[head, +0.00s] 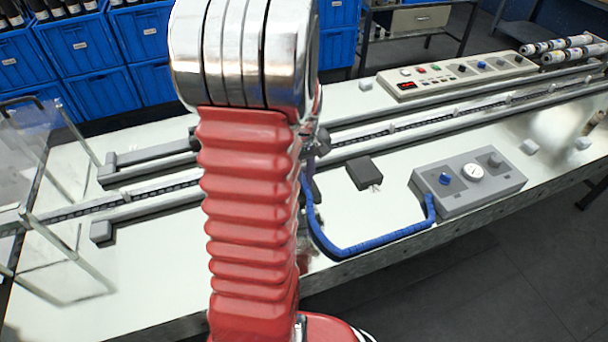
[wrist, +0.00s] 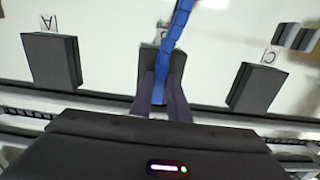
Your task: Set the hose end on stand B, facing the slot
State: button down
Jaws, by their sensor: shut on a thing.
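My gripper (wrist: 161,80) is shut on the end of a blue hose (wrist: 172,36) in the wrist view. The held end lies between the two dark fingers. They overlap a dark stand (wrist: 146,62) in the middle, between stand A (wrist: 51,60) and stand C (wrist: 254,86). The middle stand's card is partly covered by the hose, so its letter is unclear. Whether the hose end touches this stand, I cannot tell. No slot can be made out.
Long rails (head: 350,150) run along the table beyond the stands. One dark stand (head: 365,172) shows right of my arm. A control panel (head: 455,75) stands at the back right, a clear guard (head: 45,180) at the left. Blue crates (head: 80,45) stand behind the table.

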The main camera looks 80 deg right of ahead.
jog(key=shift+f, duration=0.4)
dwell(0.5)
jog(key=c, duration=1.6)
grip_release()
jog(key=shift+r, duration=0.15)
notch_tip(320, 180, up, 14)
jog(key=shift+f, duration=0.25)
jog(key=shift+w, duration=0.1)
